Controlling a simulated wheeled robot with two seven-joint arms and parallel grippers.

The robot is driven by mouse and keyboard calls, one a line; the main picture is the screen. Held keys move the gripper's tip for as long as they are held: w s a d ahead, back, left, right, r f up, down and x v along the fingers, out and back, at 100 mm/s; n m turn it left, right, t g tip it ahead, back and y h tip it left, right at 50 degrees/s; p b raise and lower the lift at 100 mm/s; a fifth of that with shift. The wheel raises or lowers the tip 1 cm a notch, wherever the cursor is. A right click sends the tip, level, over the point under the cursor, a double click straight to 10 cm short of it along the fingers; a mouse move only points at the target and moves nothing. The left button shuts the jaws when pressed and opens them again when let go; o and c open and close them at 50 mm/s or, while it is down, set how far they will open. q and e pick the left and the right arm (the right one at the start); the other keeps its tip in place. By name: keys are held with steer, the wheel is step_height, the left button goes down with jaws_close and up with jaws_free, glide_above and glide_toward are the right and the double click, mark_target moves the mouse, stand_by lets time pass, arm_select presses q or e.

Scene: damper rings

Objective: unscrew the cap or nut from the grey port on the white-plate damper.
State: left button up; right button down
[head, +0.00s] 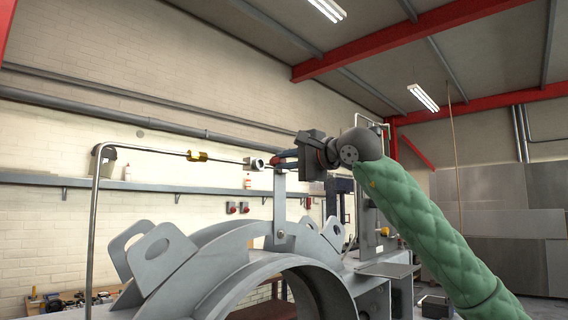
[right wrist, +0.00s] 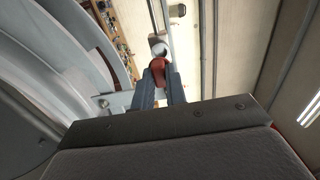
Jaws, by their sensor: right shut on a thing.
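A small red cap (head: 274,161) sits between the fingertips of my right gripper (head: 280,160). The gripper is shut on it, reaching in from the right. A grey cylindrical port (head: 254,164) is just left of the cap, at the end of a thin metal pipe. In the right wrist view the red cap (right wrist: 158,68) is between the two dark fingers, with a round silver end (right wrist: 158,50) just beyond it. I cannot tell whether cap and port touch. A pale upright plate (head: 279,205) stands below the gripper. My left gripper is not in view.
A large grey arched ring frame (head: 210,265) with lugs fills the space below. The bent metal pipe (head: 95,220) rises at the left and carries a yellow fitting (head: 198,156). A wall shelf (head: 150,187) runs behind. The air above the gripper is free.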

steer(key=shift+s+d, duration=0.1)
steer(key=shift+s+d+b, duration=0.4)
steer(key=shift+b+v, duration=0.75)
steer(key=shift+v, duration=0.9)
steer(key=shift+s+d, duration=0.15)
steer(key=shift+s, duration=0.05)
steer(key=shift+w, duration=0.1)
